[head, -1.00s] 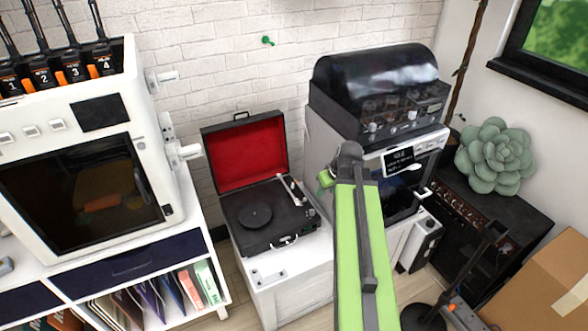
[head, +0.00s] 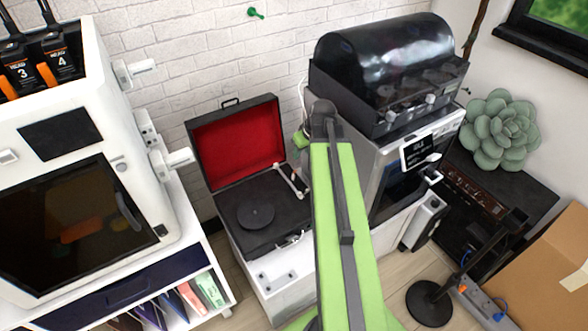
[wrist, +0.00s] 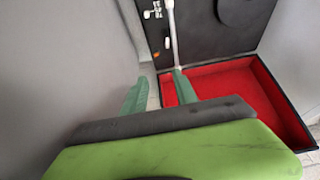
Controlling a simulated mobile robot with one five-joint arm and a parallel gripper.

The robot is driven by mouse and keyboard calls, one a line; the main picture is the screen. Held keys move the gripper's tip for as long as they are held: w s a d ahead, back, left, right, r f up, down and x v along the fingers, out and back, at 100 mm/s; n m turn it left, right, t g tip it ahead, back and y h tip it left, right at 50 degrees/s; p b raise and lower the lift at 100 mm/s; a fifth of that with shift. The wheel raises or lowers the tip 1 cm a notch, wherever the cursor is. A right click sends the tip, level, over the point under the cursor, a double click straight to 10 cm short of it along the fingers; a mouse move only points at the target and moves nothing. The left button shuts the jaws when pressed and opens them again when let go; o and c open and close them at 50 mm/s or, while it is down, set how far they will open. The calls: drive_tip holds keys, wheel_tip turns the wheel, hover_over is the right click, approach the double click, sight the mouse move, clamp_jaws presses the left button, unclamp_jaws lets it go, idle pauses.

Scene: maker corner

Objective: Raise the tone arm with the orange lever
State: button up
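The record player (head: 235,208) is an open black case with a red-lined lid on a white cabinet. Its tone arm (head: 291,180) is a pale bar on the right of the deck; it also shows in the wrist view (wrist: 171,25). A tiny orange spot (wrist: 156,53), perhaps the orange lever, shows beside the tone arm; I cannot make out its position. My gripper (wrist: 160,77) is open and empty, its two green fingers apart, over the tone arm side of the player. In the head view my arm hides most of the gripper.
A grey machine with a black domed top (head: 385,60) stands close on the right of the player. A white cabinet-like machine with a dark window (head: 75,225) is on the left. A brick wall (head: 200,55) is behind. A black round-based stand (head: 430,302) is at front right.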

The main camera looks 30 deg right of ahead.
sight(296, 171)
drive_tip(key=b+x, duration=1)
drive_tip(key=x, duration=0.1)
drive_tip(key=b+x, duration=0.5)
drive_tip(key=shift+s+d+f, duration=0.3)
drive_tip(key=shift+s+f, duration=0.05)
drive_tip(key=shift+w+f+b, duration=0.3)
drive_tip(key=shift+f+b, duration=0.1)
drive_tip(key=shift+b, duration=0.05)
drive_tip(key=shift+r, duration=0.1)
drive_tip(key=shift+c, duration=0.4)
